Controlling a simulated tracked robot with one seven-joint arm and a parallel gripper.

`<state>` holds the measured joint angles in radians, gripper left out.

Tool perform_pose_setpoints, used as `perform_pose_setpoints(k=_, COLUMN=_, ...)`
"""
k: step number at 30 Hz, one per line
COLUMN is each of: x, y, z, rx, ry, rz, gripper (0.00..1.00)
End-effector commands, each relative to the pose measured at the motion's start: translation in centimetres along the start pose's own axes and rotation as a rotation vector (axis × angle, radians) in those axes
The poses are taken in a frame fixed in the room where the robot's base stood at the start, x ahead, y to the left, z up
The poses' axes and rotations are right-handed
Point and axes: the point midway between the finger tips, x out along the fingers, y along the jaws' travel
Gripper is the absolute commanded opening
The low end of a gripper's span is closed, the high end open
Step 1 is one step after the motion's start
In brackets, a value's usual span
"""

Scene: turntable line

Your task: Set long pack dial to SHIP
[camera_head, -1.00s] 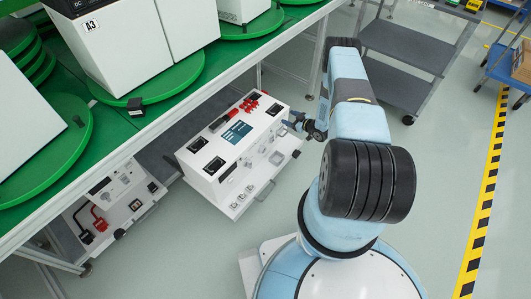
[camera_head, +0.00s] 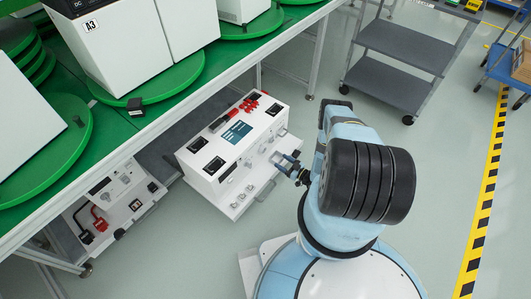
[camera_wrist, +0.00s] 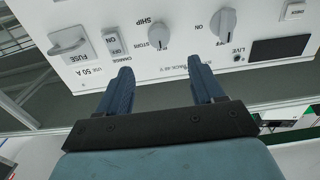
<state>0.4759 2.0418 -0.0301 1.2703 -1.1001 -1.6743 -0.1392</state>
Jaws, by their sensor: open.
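The long white pack (camera_head: 215,160) stands on the floor beside the green-topped bench. In the wrist view its front panel shows upside down. A grey dial (camera_wrist: 159,38) there has SHIP lettered beside it, with STORE-like lettering partly covered by the knob. I cannot tell surely which mark it points at. My gripper (camera_wrist: 160,70) is open and empty, its two blue fingers pointing at the panel below the dial in the picture, apart from it. In the head view my gripper (camera_head: 287,161) is close to the pack's front right side.
On the panel are a larger knob (camera_wrist: 224,24) marked ON, a rocker switch (camera_wrist: 112,43) and a fuse knob (camera_wrist: 68,44). A second white unit (camera_head: 118,200) with red and black leads stands at lower left. A grey cart (camera_head: 400,50) is behind.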

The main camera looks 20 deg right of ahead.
Motion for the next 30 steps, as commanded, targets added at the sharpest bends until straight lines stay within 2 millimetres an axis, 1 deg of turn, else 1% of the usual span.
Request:
perform_pose_setpoints(k=3, x=2.2, y=0.0, z=0.0, rx=-0.002, ry=0.001, rz=-0.002, gripper=0.67)
perform_pose_setpoints(k=15, x=8.9, y=0.0, z=0.0, rx=0.000, ry=0.000, rz=-0.001, gripper=0.67)
perform_pose_setpoints(k=18, x=10.0, y=0.0, z=0.0, rx=-0.001, ry=0.000, rz=-0.001, gripper=0.67)
perform_pose_setpoints(k=22, x=11.0, y=0.0, z=0.0, rx=-0.001, ry=-0.001, rz=-0.001, gripper=0.67)
perform_pose_setpoints(k=30, x=11.4, y=0.0, z=0.0, rx=-0.001, ry=-0.001, rz=0.000, gripper=0.67)
